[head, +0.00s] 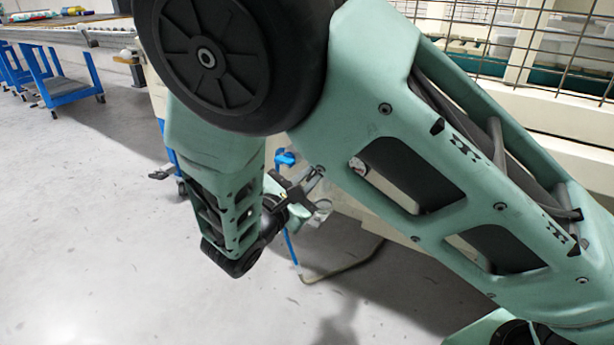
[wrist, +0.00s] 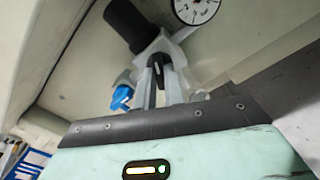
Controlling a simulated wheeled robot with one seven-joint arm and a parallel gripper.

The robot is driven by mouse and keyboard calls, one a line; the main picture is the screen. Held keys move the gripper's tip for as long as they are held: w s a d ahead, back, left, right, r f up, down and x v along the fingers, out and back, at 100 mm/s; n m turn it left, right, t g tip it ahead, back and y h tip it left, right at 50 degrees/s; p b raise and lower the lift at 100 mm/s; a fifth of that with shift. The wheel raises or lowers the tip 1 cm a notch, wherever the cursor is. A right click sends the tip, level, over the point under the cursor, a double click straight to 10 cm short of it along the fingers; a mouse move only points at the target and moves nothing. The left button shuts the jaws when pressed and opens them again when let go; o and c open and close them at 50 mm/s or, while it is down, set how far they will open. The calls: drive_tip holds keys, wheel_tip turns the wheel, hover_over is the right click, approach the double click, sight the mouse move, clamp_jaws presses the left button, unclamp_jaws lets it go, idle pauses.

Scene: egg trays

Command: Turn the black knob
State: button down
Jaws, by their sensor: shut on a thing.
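The black knob (wrist: 125,24) is a dark cylinder in the upper left of the wrist view, on a pale grey fitting. The exact contact is partly hidden by the fingers and the grey parts. In the head view my gripper (head: 309,187) is small, beyond my arm, near the machine's side, and the knob cannot be made out there.
A round white gauge (wrist: 196,9) sits right of the knob. A blue valve handle (wrist: 121,97) is close on the left and also shows in the head view (head: 285,158). Pale panels surround the fitting. Blue carts (head: 62,82) stand far left; the floor between is clear.

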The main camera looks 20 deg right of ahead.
drive_tip(key=n+p, duration=0.1)
drive_tip(key=p, duration=0.3)
drive_tip(key=shift+r+n, duration=0.4)
drive_tip(key=n+p, duration=0.2)
drive_tip(key=p, duration=0.3)
drive_tip(key=shift+s, duration=0.1)
drive_tip(key=n+p, duration=0.3)
drive_tip(key=p, duration=0.1)
drive_tip(key=shift+f, duration=0.2)
drive_tip(key=shift+f+n+p, duration=0.2)
drive_tip(key=shift+n+p, duration=0.5)
drive_tip(key=shift+p, duration=0.35)
drive_tip(key=shift+f, duration=0.1)
drive_tip(key=c, duration=1.5)
unclamp_jaws()
drive_tip(key=p+v, duration=0.2)
drive_tip(key=v, duration=1.5)
drive_tip(key=shift+s+a, duration=0.15)
